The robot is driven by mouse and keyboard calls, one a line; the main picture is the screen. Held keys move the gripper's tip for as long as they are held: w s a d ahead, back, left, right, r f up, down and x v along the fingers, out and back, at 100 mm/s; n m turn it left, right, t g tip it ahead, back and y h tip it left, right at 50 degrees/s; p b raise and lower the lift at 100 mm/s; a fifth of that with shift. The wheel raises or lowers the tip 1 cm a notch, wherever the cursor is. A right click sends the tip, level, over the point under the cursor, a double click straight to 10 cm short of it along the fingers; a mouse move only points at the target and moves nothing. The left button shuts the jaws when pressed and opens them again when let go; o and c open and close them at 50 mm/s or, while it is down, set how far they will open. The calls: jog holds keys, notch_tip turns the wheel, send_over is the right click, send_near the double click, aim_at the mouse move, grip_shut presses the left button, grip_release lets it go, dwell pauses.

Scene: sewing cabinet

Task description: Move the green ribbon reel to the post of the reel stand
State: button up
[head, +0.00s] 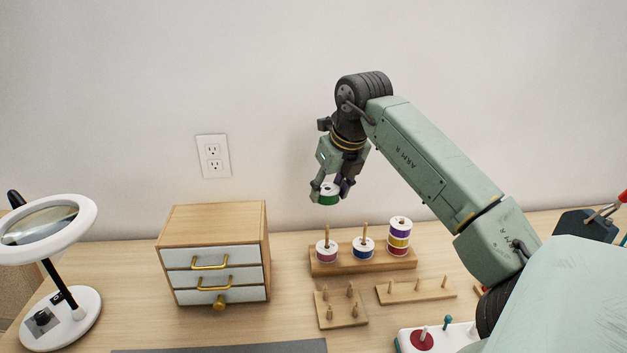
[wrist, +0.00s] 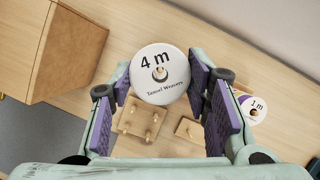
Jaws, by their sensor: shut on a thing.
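The green ribbon reel (head: 329,197) is held in the air by my gripper (head: 330,188), which is shut around its sides. In the wrist view the reel's white top face (wrist: 160,88), marked "4 m", faces the camera between the purple pads. Something wooden-coloured shows at its centre hole; I cannot tell whether it is a post. The wooden reel stand (head: 378,264) is on the table below and a little right. Its left post (head: 327,233) carries a purple reel, its middle post (head: 365,230) a blue reel, and its right position a stack of purple, yellow and red reels (head: 399,238).
In front of the stand are a square pegged block (head: 340,318) and a narrow pegged bar (head: 415,292). A wooden drawer cabinet (head: 212,250) stands left. A magnifier lamp (head: 65,300) is at far left. A white base with a red disc (head: 422,340) is at front right.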

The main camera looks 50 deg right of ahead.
aim_at(332, 203)
jog(key=shift+w+f, duration=0.1)
jog(key=shift+s+f+b, duration=0.2)
jog(key=shift+f+b, duration=0.25)
jog(key=shift+f, duration=0.05)
jog(key=shift+f+b, duration=0.95)
jog(key=shift+f, duration=0.75)
jog(key=shift+f+b, duration=0.2)
jog(key=shift+b, duration=0.15)
jog(key=shift+f+b, duration=0.45)
jog(key=shift+f, duration=0.05)
jog(key=shift+f+b, duration=1.25)
jog(key=shift+f, duration=0.4)
